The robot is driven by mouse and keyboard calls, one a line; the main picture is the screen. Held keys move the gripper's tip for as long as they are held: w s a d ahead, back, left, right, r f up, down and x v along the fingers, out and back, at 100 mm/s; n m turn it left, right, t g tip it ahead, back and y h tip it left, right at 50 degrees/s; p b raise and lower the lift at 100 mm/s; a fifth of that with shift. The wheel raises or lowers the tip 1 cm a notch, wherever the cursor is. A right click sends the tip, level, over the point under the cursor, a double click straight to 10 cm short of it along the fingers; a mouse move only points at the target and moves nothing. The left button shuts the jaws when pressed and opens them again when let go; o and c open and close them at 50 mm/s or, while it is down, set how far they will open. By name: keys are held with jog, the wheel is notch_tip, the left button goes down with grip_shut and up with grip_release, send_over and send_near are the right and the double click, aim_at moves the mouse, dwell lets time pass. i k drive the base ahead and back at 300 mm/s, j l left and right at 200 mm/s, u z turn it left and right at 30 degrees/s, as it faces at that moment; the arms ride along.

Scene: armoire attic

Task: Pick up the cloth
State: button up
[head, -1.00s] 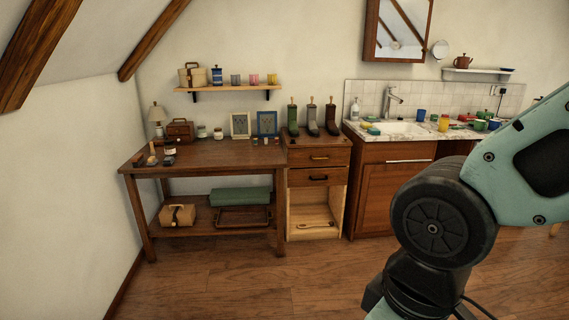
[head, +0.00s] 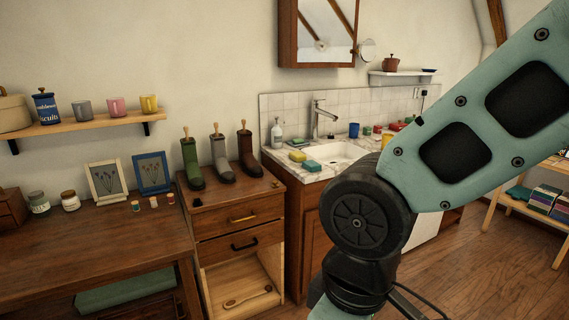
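I cannot make out a cloth for sure. On the counter left of the sink basin (head: 341,151) lie a yellow block (head: 297,156) and a teal block (head: 313,166), which look like sponges. A small flat item (head: 300,142) lies behind them; I cannot tell what it is. My gripper is out of view; only upper links of my arm show, hiding the right part of the counter.
A drawer cabinet (head: 239,222) carries three boots and has an open bottom compartment. A wooden table (head: 95,238) stands left of it. A bookshelf (head: 535,207) stands far right. Floor (head: 480,275) is clear at lower right.

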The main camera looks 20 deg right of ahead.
aim_at(311, 166)
jog(key=i+l+z, duration=0.1)
jog(key=i+z, duration=0.15)
jog(key=i, duration=0.25)
jog(key=i+z, duration=0.3)
jog(key=i, duration=0.25)
jog(key=i+l+u, duration=0.6)
jog(key=i+l, duration=0.3)
jog(key=i+l+u, duration=0.3)
jog(key=l, duration=0.3)
jog(key=i, duration=0.1)
